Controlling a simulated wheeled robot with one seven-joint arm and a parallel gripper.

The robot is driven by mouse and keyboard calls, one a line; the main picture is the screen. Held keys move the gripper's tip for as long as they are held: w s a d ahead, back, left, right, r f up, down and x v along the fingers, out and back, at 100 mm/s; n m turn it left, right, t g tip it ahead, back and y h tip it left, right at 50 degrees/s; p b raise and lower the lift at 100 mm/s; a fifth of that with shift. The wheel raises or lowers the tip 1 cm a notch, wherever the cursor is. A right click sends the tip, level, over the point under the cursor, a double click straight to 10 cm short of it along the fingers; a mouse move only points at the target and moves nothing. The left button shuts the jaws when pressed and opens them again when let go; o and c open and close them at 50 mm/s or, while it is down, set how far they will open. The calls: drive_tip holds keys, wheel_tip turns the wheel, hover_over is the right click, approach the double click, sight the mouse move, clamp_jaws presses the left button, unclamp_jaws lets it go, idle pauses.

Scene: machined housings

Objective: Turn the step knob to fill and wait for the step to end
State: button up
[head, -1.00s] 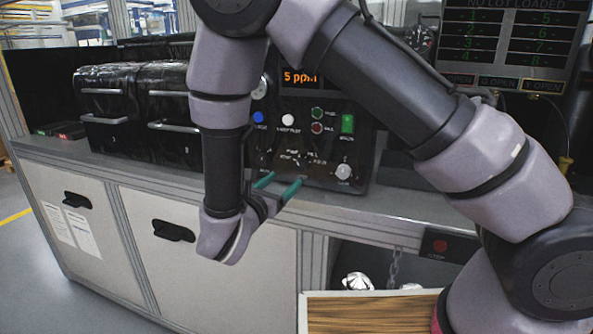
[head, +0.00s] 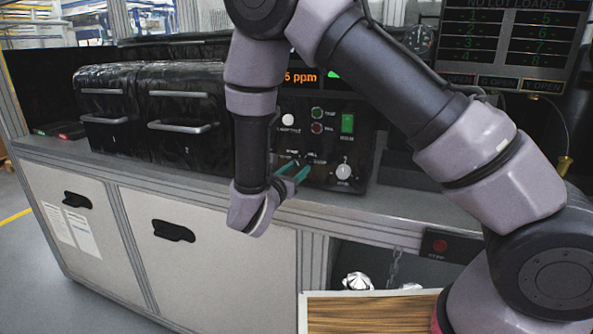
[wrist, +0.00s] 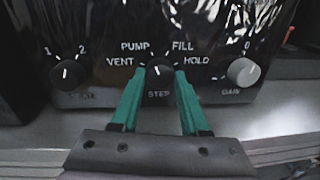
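The black step knob (wrist: 160,80) is in the middle of the wrist view, above its STEP label. VENT and PUMP are printed to its upper left, FILL and HOLD to its upper right. Its small white mark points up and slightly left, roughly toward PUMP. My gripper (wrist: 161,72) has its two green fingers on either side of the knob, and the knob fills the gap between the tips. Its contact edges are hidden by the fingers. In the head view my gripper (head: 297,168) is at the lower part of the black control panel (head: 335,150).
A black two-position knob (wrist: 68,73) is left of the step knob and a grey gain knob (wrist: 243,72) is right. An orange ppm display (head: 301,77) is partly behind my arm. A red stop button (head: 440,246) is on the bench front.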

clamp_jaws()
drive_tip(key=m, duration=0.4)
drive_tip(key=shift+m, duration=0.3)
drive_tip(key=shift+m+y, duration=0.3)
drive_tip(key=shift+m, duration=1.6)
drive_tip(key=shift+d, duration=0.1)
drive_tip(key=o, duration=0.9)
unclamp_jaws()
